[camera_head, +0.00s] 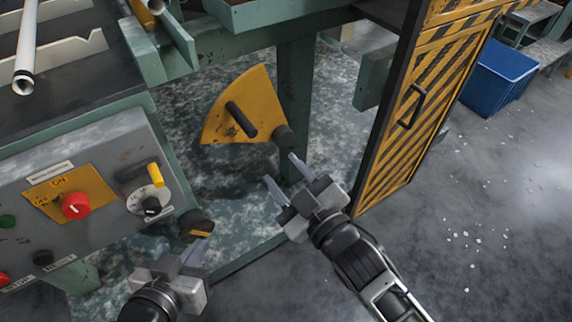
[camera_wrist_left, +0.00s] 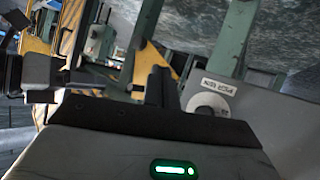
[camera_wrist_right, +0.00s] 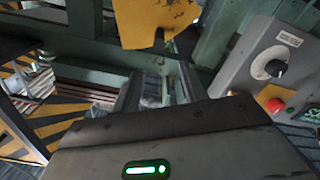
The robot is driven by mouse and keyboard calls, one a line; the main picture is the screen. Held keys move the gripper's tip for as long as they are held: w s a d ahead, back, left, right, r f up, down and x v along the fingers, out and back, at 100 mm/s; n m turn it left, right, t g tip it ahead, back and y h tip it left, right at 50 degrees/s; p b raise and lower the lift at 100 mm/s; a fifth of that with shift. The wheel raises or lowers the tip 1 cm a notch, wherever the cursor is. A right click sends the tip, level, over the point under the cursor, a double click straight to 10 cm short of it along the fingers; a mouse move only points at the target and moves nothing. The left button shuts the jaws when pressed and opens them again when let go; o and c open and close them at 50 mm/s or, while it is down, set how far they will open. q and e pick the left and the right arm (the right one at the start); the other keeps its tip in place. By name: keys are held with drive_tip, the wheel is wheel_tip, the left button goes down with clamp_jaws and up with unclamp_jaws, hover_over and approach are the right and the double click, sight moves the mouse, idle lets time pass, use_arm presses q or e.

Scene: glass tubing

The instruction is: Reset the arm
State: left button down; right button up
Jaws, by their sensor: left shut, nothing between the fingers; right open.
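A yellow sector-shaped plate (camera_head: 252,88) with a black bar handle (camera_head: 241,119) stands beside the green machine frame. A dark round end (camera_head: 284,136) is at its lower right corner. My right gripper (camera_head: 285,176) is open and empty just below that corner, apart from the handle. A yellow plate also shows at the top of the right wrist view (camera_wrist_right: 155,20). My left gripper (camera_head: 197,252) is shut and empty at the lower left, close to a dark round knob with a yellow band (camera_head: 196,226); whether they touch I cannot tell.
A striped yellow-black door (camera_head: 405,130) stands right of my right gripper. A blue bin (camera_head: 497,78) is behind it.

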use_arm(q)
drive_tip(key=r+p, duration=0.1)
drive_tip(key=p, duration=0.1)
drive_tip(key=r+p, duration=0.1)
drive_tip(key=p, duration=0.2)
drive_tip(key=r+g+p, duration=0.1)
drive_tip(key=p, duration=0.2)
drive_tip(key=shift+s+a+y, duration=0.25)
drive_tip(key=shift+a+y, duration=0.05)
use_arm(e)
drive_tip(key=s+d+f+m+g+h, duration=0.3)
drive_tip(key=s+d+m+g+h, duration=0.2)
drive_tip(key=s+d+m, duration=0.4)
drive_tip(key=shift+s+d, duration=0.7)
drive_tip(key=shift+s, duration=0.2)
